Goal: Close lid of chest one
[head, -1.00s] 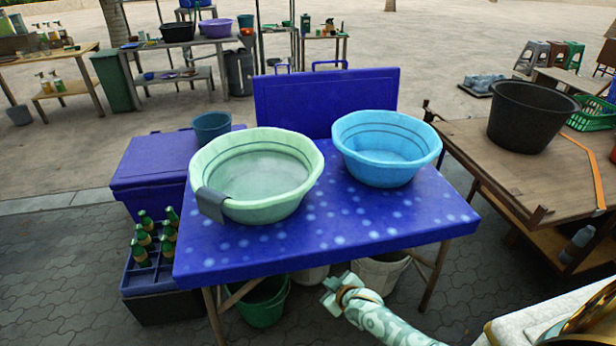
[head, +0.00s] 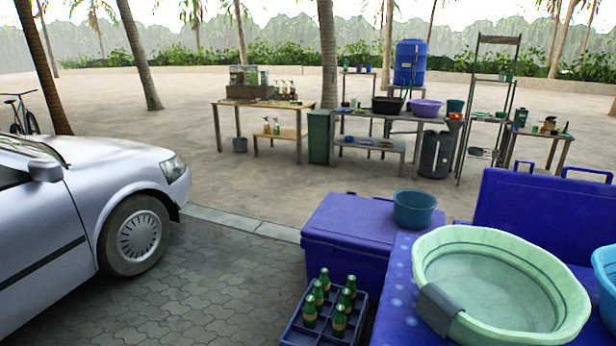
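A blue chest (head: 345,218) stands left of the blue table, with its flat lid down. A teal bowl (head: 415,210) sits at the right end of its top. A blue upright panel (head: 545,215) with handles along its top edge stands behind the table. It looks like a raised lid, but the part below it is hidden by the table and basins. I cannot tell which of these is chest one. Neither of my grippers is in view.
A pale green basin (head: 490,290) with a grey cloth (head: 437,306) sits on the blue table (head: 395,310); a light blue basin (head: 607,280) is cut off at right. A bottle crate (head: 290,332) stands on the paving. A silver car (head: 85,215) is at left, with open paving between.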

